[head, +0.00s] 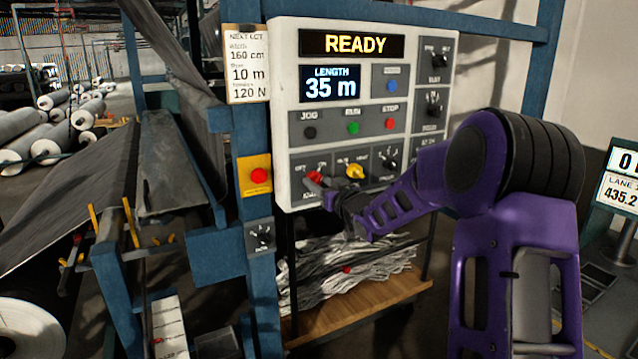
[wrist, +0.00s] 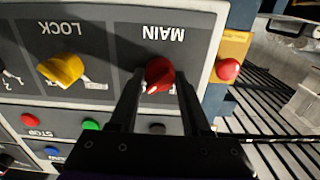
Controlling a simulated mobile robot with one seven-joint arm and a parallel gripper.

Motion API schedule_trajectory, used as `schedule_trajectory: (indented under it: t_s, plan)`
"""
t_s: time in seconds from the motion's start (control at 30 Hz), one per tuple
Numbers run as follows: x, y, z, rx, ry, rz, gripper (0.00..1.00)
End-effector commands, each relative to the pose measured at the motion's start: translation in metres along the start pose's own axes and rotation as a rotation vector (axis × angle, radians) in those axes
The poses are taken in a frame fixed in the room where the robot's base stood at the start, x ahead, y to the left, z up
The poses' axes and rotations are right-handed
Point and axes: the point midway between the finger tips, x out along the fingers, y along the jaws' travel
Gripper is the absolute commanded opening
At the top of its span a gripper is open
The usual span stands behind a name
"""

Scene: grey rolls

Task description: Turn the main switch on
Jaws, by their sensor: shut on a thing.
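The main switch is a red knob (head: 313,178) at the lower left of the grey control panel (head: 285,120). In the wrist view, where the panel is upside down, the red knob (wrist: 159,73) sits by the MAIN label, with a white mark on its lower part. My gripper (head: 326,189) is at the knob from its lower right in the head view. In the wrist view my gripper (wrist: 160,85) has one dark finger on each side of the knob and is shut on it. Its exact turn angle is hard to tell.
A yellow LOCK knob (head: 355,172) is close to the right of the red one. JOG, RUN (head: 353,128) and STOP buttons sit above. A red button on a yellow box (head: 259,176) is to the left. The display (head: 351,44) reads READY.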

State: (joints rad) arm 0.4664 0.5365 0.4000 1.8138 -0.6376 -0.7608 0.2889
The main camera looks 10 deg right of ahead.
Motion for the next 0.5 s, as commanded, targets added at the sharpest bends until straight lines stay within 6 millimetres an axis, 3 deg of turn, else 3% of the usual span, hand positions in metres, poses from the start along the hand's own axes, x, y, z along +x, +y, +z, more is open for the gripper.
schedule_trajectory:
  t_s: [0.1, 0.13, 0.27, 0.5]
  plan:
    - [-0.0001, -0.0001, 0.0008, 0.002, -0.001, 0.000, 0.00]
    - [-0.0001, -0.0001, 0.0008, 0.001, -0.001, 0.000, 0.51]
    - [-0.0001, -0.0001, 0.0006, 0.001, -0.001, 0.000, 0.75]
    - [0.0000, 0.0000, 0.0002, -0.001, -0.001, 0.000, 0.78]
